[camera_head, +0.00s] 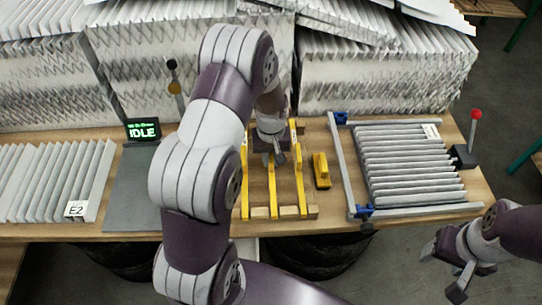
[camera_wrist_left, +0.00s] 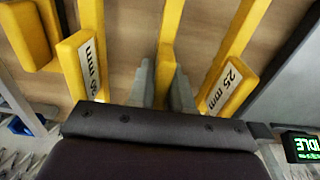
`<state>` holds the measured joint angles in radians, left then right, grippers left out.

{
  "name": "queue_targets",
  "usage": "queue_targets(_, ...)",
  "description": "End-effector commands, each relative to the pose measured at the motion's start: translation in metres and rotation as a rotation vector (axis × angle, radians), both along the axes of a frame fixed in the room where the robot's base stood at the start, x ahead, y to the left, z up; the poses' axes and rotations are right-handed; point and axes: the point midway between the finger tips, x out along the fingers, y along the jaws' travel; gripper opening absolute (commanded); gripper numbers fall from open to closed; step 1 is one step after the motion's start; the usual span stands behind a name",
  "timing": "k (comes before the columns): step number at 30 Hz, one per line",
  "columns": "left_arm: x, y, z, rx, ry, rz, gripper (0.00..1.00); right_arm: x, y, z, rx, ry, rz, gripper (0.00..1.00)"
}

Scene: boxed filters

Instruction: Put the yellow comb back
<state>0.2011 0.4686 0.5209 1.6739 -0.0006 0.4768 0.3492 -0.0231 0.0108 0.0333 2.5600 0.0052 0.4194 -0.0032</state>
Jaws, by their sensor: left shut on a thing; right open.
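Three long yellow bars lie side by side across wooden strips on the table. My left gripper (camera_head: 275,157) reaches down over them. In the left wrist view its two grey fingers (camera_wrist_left: 162,90) are shut on the middle yellow bar, which I take to be the yellow comb (camera_wrist_left: 167,52). In the head view the comb's near end (camera_head: 273,200) shows below the fingers; its far part is hidden by my arm. The left bar (camera_head: 245,195) bears a "25 mm" label in the wrist view (camera_wrist_left: 228,85). The right bar (camera_head: 299,180) has a partly legible label. My right gripper (camera_head: 452,265) is open and empty.
A short yellow piece (camera_head: 321,171) lies right of the bars. A frame (camera_head: 365,212) with pleated filter and a red-knobbed lever (camera_head: 475,125) stands further right. A grey plate (camera_head: 130,200), "IDLE" display (camera_head: 143,130) and pleated pack (camera_head: 50,180) are left. Stacked filters line the back.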

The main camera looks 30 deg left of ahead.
Motion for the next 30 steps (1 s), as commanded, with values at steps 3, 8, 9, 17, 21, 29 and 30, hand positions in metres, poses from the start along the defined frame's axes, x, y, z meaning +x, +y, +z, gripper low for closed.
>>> queue_targets(3, 0.0, 0.0, -0.001, 0.001, -0.001, 0.0, 0.39, 0.0, 0.0, 0.0, 0.0, 0.0, 0.0, 0.6)
queue_targets(8, 0.0, 0.0, -0.001, 0.0, 0.0, 0.0, 0.49, 0.0, 0.0, 0.0, 0.0, 0.0, 0.0, 0.6)
queue_targets(9, 0.0, 0.0, -0.001, 0.0, 0.0, 0.0, 0.49, 0.0, 0.0, 0.0, 0.0, 0.0, 0.0, 0.6)
queue_targets(17, 0.001, 0.0, 0.017, 0.001, -0.004, 0.0, 0.49, 0.0, 0.0, -0.007, 0.0, 0.0, 0.0, 0.6)
queue_targets(21, 0.001, 0.0, 0.055, 0.002, -0.008, 0.0, 0.49, 0.0, 0.0, -0.016, 0.0, 0.0, 0.0, 0.6)
queue_targets(29, 0.0, 0.0, 0.114, 0.001, -0.003, 0.0, 0.49, 0.0, 0.0, -0.024, 0.0, 0.0, 0.0, 0.6)
queue_targets(30, 0.0, 0.0, 0.118, 0.001, -0.003, 0.0, 0.49, 0.0, 0.0, -0.025, 0.0, 0.0, 0.0, 0.6)
